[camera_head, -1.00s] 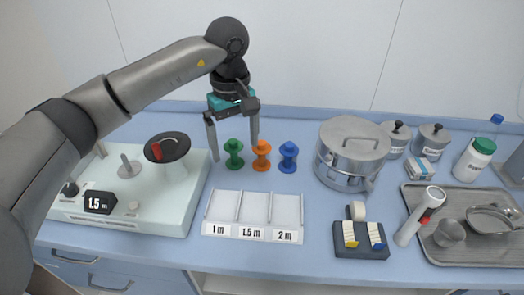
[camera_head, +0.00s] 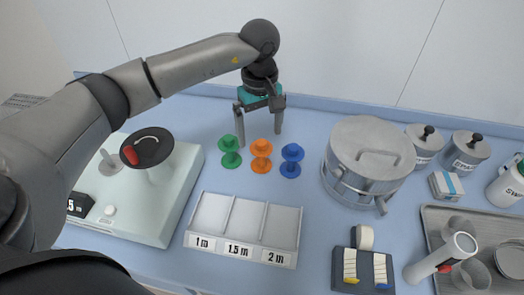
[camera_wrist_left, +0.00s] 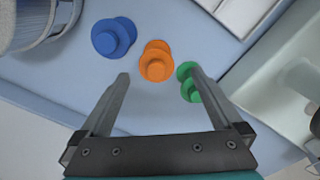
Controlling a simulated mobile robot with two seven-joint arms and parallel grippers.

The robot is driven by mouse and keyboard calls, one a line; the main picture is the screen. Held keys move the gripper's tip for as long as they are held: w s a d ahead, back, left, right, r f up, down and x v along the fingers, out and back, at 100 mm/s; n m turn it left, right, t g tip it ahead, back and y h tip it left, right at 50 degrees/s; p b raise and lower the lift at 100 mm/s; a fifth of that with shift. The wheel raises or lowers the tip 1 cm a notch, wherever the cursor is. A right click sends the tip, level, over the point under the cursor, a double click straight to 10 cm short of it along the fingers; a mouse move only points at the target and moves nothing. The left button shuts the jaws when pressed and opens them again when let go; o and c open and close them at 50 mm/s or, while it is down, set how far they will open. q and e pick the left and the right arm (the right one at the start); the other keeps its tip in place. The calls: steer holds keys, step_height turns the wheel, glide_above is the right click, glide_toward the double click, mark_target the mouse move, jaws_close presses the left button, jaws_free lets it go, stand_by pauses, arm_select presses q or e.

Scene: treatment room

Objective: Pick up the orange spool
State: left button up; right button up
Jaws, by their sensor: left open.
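The orange spool (camera_head: 261,156) stands upright on the blue counter between the green spool (camera_head: 230,151) and the blue spool (camera_head: 291,160). My left gripper (camera_head: 259,138) is open and empty, pointing down behind the row of spools. In the left wrist view the orange spool (camera_wrist_left: 156,62) lies ahead of the gap between the fingertips, apart from them. There the blue spool (camera_wrist_left: 113,37) is at upper left, and the green spool (camera_wrist_left: 189,82) is partly hidden by the right-hand finger. My right gripper does not show.
A three-compartment tray (camera_head: 243,229) labelled 1 m, 1.5 m and 2 m lies in front of the spools. A winding device (camera_head: 147,200) is left, a metal pot (camera_head: 369,160) right. Farther right are lidded canisters (camera_head: 425,144) and a metal tray (camera_head: 437,214).

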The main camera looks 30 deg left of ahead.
mark_target(262, 151)
arm_select(q)
steer(key=f, duration=0.8)
steer(key=shift+w+f, duration=0.25)
steer(key=shift+w, duration=0.1)
steer(key=shift+c, duration=0.2)
steer(key=c, duration=1.3)
steer(key=shift+r, duration=0.15)
